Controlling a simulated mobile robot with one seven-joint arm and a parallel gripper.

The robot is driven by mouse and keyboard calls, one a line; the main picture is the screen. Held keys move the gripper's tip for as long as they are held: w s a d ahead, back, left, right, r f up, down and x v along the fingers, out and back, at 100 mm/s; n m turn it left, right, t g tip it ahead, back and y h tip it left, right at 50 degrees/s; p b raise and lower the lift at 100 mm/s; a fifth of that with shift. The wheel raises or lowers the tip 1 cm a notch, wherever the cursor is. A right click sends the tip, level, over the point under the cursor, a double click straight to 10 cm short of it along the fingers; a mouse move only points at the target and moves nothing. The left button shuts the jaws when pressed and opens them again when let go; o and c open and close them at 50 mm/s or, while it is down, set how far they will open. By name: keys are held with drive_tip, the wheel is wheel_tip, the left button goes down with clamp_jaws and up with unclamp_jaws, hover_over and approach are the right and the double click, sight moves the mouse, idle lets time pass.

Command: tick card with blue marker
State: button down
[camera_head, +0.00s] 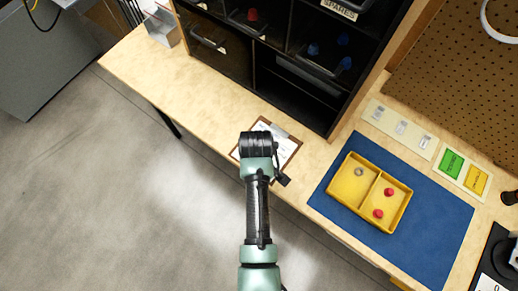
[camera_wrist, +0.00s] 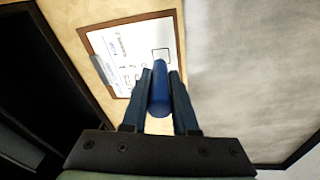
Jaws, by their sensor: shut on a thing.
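The card is a white printed sheet on a brown clipboard with a metal clip; in the head view the card (camera_head: 284,143) is partly hidden behind my arm. In the wrist view the card (camera_wrist: 120,55) shows printed lines, small boxes and a larger square box near its right edge. My gripper (camera_wrist: 160,85) is shut on the blue marker (camera_wrist: 160,92), which lies between the two fingers with its far end by the larger box. I cannot tell whether the marker touches the card. In the head view my arm hides the fingers and the marker.
The clipboard lies on a wooden bench (camera_head: 130,65) in front of a black shelf unit (camera_head: 270,60) with bins. To the right, a yellow tray (camera_head: 345,186) with red parts and a ring sits on a blue mat (camera_head: 430,235). Open floor lies at the left.

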drive_tip(key=shift+f, duration=0.65)
idle(1.9)
drive_tip(key=shift+r, duration=0.1)
wheel_tip(320, 180, up, 7)
drive_tip(key=p, duration=0.7)
idle(0.6)
